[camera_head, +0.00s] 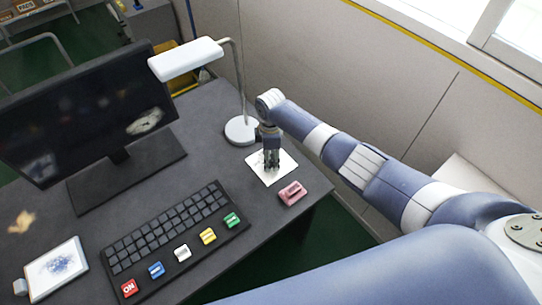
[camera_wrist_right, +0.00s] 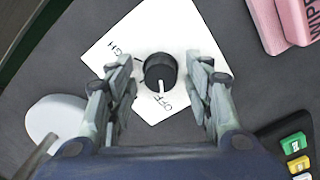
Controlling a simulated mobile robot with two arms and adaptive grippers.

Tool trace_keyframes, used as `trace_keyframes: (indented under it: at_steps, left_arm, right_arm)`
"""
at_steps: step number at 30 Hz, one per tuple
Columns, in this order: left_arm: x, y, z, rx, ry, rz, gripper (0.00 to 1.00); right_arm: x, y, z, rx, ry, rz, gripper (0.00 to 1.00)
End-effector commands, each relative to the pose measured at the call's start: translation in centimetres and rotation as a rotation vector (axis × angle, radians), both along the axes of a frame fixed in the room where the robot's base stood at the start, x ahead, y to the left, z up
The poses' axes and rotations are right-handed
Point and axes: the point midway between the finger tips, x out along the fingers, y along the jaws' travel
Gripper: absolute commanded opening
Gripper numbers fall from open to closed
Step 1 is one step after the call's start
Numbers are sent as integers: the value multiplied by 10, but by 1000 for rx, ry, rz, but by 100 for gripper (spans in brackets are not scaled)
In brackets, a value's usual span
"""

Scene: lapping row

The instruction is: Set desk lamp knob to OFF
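The desk lamp has a white head (camera_head: 187,59), a bent stem and a round base (camera_head: 242,130) on the dark desk. The black knob (camera_wrist_right: 160,74) sits on a white plate (camera_wrist_right: 188,30); the plate also shows in the head view (camera_head: 286,170). The knob's white pointer line points down in the wrist view, at or very near the OFF label. A partly hidden label ending in "GH" is at upper left. My right gripper (camera_head: 271,164) is above the plate, its open fingers on either side of the knob with visible gaps. My left gripper is not in view.
A pink block (camera_head: 292,193) lies right of the plate. A keyboard (camera_head: 165,235) with several coloured keys lies in front. A monitor (camera_head: 90,115) stands at left, and a white-framed tablet-like item (camera_head: 38,283) lies at lower left. The wall (camera_head: 330,80) is behind.

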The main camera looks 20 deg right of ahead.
Motion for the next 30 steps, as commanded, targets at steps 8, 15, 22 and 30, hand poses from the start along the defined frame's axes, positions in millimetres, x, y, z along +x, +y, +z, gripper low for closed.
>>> trace_keyframes:
  at_steps: [8,15,22,30]
  left_arm:
    - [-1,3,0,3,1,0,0]
    - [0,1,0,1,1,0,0]
    - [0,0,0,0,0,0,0]
    - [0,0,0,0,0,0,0]
  right_arm:
    - [0,0,5,1,0,0,47]
    - [1,0,41,1,-4,0,47]
    - [1,0,89,1,-3,1,47]
    - [0,0,118,0,-1,0,47]
